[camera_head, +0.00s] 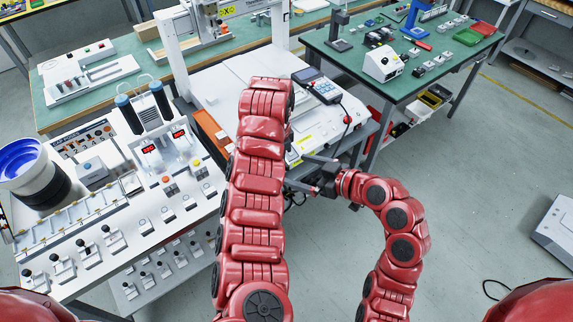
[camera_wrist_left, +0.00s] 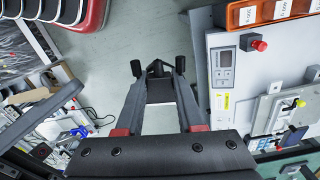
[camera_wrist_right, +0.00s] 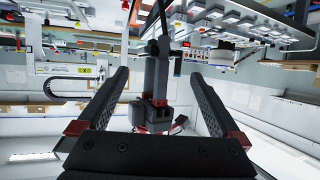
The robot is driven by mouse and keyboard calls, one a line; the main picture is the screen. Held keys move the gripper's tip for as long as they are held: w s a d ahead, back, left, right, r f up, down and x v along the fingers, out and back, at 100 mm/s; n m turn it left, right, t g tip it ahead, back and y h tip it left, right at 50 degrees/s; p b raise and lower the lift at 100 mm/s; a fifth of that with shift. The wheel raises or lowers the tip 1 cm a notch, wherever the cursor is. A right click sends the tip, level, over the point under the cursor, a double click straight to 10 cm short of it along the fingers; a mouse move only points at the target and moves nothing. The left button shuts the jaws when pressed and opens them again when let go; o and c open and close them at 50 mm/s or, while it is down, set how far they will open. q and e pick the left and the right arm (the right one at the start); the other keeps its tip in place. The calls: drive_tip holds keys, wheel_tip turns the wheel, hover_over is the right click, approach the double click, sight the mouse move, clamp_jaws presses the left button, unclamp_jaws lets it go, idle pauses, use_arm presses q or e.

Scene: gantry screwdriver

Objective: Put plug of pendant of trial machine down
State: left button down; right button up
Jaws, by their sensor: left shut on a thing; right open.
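The trial machine is a white unit (camera_head: 318,124) with the pendant (camera_head: 322,89) lying on its top. My left gripper (camera_wrist_left: 158,72) is shut on a small dark piece, apparently the plug (camera_wrist_left: 157,68), beside the machine's edge. The plug's shape is hard to make out. My left arm hides that gripper in the head view. My right gripper (camera_head: 308,172) is open by the machine's front edge. In its wrist view, a dark upright body with red parts (camera_wrist_right: 157,85) shows between the spread fingers (camera_wrist_right: 163,100).
A white control bench (camera_head: 150,205) with switches stands at left. An orange bin (camera_head: 212,135) sits between bench and machine. A green-topped table (camera_head: 440,75) with small parts is at the back right. The grey floor (camera_head: 480,190) at right is mostly free.

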drive_tip(key=x, duration=0.6)
drive_tip(key=shift+a, duration=0.15)
drive_tip(key=shift+w, duration=0.1)
drive_tip(key=shift+c, duration=0.2)
